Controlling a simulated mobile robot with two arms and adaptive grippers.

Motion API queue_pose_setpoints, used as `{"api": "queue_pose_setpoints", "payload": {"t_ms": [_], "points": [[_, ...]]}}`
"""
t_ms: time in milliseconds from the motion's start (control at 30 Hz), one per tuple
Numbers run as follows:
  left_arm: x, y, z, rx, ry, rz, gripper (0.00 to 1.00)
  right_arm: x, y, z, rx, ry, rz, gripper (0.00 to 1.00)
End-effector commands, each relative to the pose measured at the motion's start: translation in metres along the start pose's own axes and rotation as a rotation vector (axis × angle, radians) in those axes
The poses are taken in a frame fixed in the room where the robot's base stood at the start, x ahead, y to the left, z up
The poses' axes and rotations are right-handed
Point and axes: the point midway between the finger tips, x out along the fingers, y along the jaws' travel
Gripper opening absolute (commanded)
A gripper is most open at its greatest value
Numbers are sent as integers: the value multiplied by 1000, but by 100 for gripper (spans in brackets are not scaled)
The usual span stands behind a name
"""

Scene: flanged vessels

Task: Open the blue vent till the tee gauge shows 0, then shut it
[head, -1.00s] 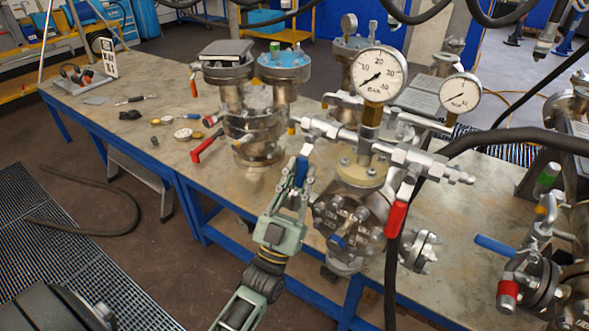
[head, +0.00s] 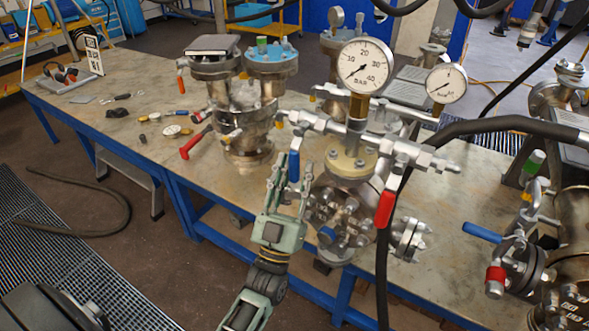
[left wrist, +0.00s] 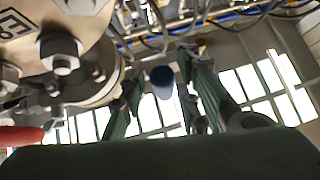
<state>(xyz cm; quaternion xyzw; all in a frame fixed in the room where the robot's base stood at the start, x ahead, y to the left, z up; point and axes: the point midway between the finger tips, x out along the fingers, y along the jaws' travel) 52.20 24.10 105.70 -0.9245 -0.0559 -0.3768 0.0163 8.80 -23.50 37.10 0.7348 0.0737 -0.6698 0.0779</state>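The blue vent lever (head: 293,167) hangs down from the left end of the silver tee manifold (head: 340,133). My left gripper (head: 291,168) is around it from below, one finger on each side. In the left wrist view, the blue lever (left wrist: 162,80) shows end-on between the spread fingers (left wrist: 160,95), with gaps beside it; the gripper is open. The tee gauge (head: 363,66) stands upright on the manifold. Its needle seems to slant to the lower left; the exact reading is too small to tell. My right gripper is not in view.
A red lever (head: 384,209) hangs at the manifold's right side. A second gauge (head: 446,83) stands behind it. A black hose (head: 384,265) hangs down in front. The table's left part (head: 110,95) has free room.

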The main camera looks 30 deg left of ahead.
Motion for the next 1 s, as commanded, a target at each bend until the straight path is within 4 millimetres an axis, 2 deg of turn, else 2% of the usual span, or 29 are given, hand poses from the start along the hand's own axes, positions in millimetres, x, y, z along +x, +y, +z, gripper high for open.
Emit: {"api": "queue_pose_setpoints", "payload": {"t_ms": [300, 433, 567, 800, 1000], "points": [[2, -1, -2, 0, 7, -3, 37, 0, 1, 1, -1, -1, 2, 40], [-5, -1, -2, 0, 6, -3, 37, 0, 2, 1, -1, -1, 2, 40], [-25, -1, -1, 0, 2, -2, 37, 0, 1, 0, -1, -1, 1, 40], [-77, -1, -1, 0, 1, -2, 37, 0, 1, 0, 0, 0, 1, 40], [-108, 0, -1, 0, 2, -2, 37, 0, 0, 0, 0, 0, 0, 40]]}}
